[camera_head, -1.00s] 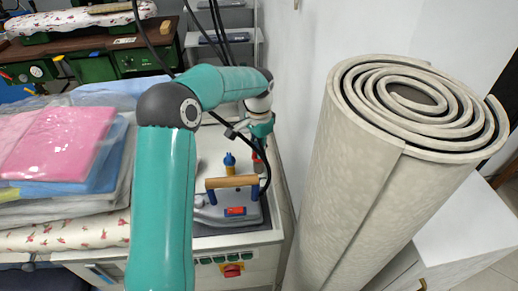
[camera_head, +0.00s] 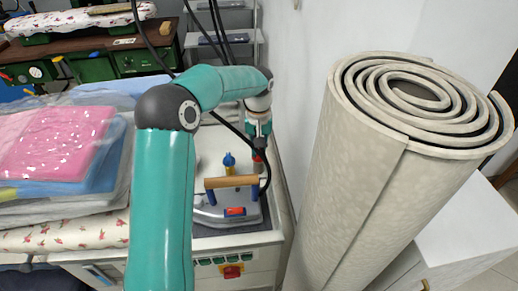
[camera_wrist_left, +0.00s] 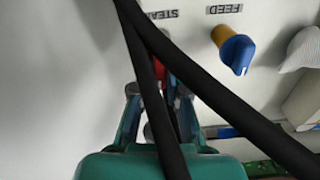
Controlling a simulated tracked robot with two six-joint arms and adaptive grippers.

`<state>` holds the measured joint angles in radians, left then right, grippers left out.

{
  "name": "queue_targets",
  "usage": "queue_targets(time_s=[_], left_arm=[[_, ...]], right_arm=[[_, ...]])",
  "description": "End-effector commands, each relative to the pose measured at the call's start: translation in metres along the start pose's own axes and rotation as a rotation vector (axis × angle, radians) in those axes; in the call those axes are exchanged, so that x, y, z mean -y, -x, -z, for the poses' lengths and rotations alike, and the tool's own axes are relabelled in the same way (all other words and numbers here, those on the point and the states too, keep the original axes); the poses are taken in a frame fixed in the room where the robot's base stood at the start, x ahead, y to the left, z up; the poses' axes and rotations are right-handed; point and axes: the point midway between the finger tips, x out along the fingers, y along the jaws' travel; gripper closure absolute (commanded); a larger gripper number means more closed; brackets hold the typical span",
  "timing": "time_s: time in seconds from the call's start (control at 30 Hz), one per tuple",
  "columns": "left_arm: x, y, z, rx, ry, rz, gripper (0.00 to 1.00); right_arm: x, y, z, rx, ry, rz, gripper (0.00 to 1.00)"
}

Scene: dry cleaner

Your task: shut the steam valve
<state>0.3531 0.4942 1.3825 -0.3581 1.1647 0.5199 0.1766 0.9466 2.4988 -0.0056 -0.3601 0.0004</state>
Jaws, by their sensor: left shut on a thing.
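The steam valve has a red handle (camera_wrist_left: 160,73) below a label reading STEAM (camera_wrist_left: 163,15) on a pale panel. My left gripper (camera_wrist_left: 158,92) is shut on this handle, with one finger on each side. Black cables cross in front and hide part of the handle, so its exact angle is unclear. In the head view, my left gripper (camera_head: 258,145) points down at the back right of the ironing unit, and only a little red shows beneath it. My right gripper is in neither view.
A blue and yellow knob (camera_wrist_left: 235,50) labelled FEED sits close to the right of the valve. An iron with a wooden handle (camera_head: 231,182) stands in front. A tall carpet roll (camera_head: 350,190) stands at the right. Bagged folded clothes (camera_head: 60,140) lie at the left.

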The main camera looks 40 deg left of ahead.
Motion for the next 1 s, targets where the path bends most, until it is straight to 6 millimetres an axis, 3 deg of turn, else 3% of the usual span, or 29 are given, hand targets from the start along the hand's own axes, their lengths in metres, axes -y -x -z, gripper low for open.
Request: queue_targets(time_s=[0.3,0.83,0.87,1.0], left_arm=[[-0.0007,0.0015,0.0011,-0.005,0.139,-0.003,1.0],[-0.0009,0.0018,0.0012,-0.005,0.168,-0.004,1.0],[-0.001,0.0018,0.0012,-0.005,0.168,-0.004,0.84],[-0.0009,0.0014,0.0009,-0.004,0.167,-0.003,0.61]], right_arm=[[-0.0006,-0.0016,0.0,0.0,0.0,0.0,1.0],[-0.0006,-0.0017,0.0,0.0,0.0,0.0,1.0],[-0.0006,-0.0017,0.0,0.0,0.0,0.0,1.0],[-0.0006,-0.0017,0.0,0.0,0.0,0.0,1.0]])
